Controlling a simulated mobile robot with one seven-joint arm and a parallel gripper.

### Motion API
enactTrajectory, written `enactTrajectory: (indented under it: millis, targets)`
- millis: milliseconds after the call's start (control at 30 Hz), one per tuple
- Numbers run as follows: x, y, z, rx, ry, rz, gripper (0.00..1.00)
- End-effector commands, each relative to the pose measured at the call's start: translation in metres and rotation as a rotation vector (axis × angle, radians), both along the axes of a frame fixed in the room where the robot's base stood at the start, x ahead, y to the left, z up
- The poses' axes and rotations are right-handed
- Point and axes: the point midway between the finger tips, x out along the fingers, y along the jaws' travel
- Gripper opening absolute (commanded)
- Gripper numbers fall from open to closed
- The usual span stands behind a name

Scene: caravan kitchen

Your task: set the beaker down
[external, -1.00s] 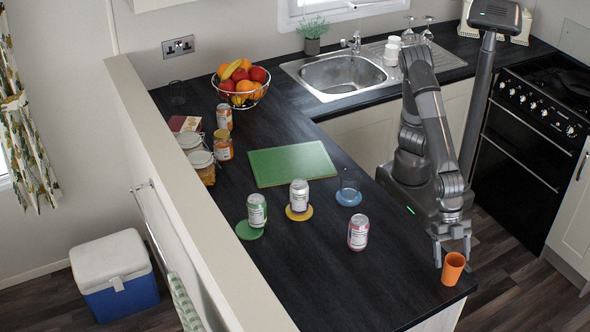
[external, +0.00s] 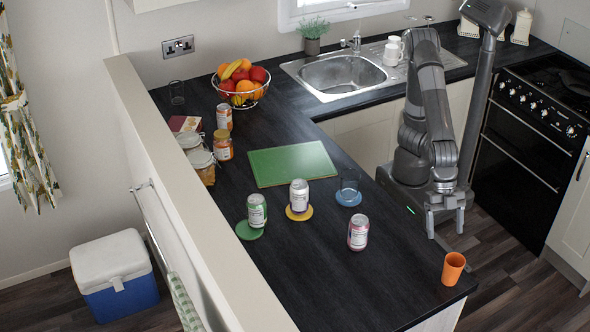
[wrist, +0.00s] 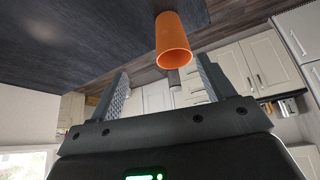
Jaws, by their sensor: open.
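The orange beaker (external: 453,270) stands upright on the dark worktop (external: 370,290), close to its front right corner. My gripper (external: 446,222) is open and empty, behind the beaker in the external view and apart from it. In the wrist view the beaker (wrist: 172,35) shows beyond the fingertips with its open rim towards the camera. Both fingers (wrist: 163,85) are spread, with nothing between them.
Worktop around the beaker is clear.

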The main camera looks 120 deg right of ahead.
Motion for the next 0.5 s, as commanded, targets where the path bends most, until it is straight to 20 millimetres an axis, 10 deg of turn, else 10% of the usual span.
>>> enactTrajectory:
  millis: [300,500]
  targets:
    - [0.055,-0.168,0.025,-0.133,-0.083,-0.405,0.75]
    - [0.050,-0.287,0.046,-0.151,-0.088,-0.712,0.75]
